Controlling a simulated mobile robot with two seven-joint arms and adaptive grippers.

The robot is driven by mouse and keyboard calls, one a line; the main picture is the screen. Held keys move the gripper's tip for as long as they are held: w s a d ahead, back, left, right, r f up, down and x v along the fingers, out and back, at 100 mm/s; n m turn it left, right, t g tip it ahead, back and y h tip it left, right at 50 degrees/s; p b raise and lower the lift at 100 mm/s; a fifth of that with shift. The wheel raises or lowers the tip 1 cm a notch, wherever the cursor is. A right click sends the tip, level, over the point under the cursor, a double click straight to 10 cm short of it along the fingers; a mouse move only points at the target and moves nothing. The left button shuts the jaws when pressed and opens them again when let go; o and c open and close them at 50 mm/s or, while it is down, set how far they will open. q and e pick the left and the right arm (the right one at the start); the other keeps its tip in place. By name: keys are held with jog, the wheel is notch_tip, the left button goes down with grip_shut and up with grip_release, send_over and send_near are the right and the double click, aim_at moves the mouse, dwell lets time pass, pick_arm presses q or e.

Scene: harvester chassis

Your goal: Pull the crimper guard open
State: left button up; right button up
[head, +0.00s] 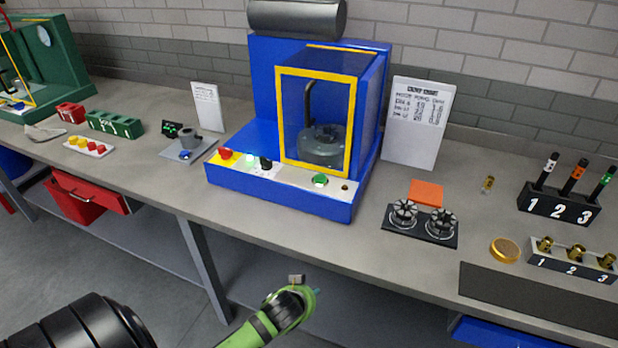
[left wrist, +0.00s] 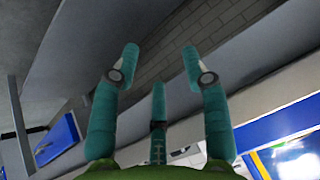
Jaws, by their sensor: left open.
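The crimper is a blue machine (head: 262,85) on the grey bench, with a dark cylinder on top. Its guard (head: 284,120) is a clear panel in a yellow frame and looks closed across the front. A dark curved bar (head: 308,102) shows at the guard's left; I cannot tell if it is on the panel or behind it. A dark round part (head: 322,145) sits inside. My left gripper (head: 306,287) is below and in front of the bench edge, well apart from the guard. Its teal fingers are spread and empty in the left wrist view (left wrist: 160,62). My right gripper is out of view.
The crimper base has a red knob (head: 225,153) and a green button (head: 320,180). A white sign (head: 418,120) stands to its right. A black plate with two round dies (head: 422,226) lies in front of the sign. The bench front below the crimper is clear.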

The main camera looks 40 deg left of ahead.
pick_arm(q)
notch_tip(320, 180, up, 11)
jog(key=w+t, duration=0.2)
jog(key=n+t+y, duration=0.5)
jog(key=t, duration=0.2)
send_near(308, 108)
jog(key=x, duration=0.4)
jog(key=shift+w+r+p, duration=0.15)
jog(key=shift+r+p, duration=0.1)
jog(key=shift+p, duration=0.15)
jog(key=p+x, duration=0.2)
jog(key=x, duration=0.2)
jog(key=shift+w+a, duration=0.15)
jog(key=shift+w, duration=0.1)
jog(key=shift+f+x, duration=0.2)
jog(key=shift+x, duration=0.65)
grip_shut()
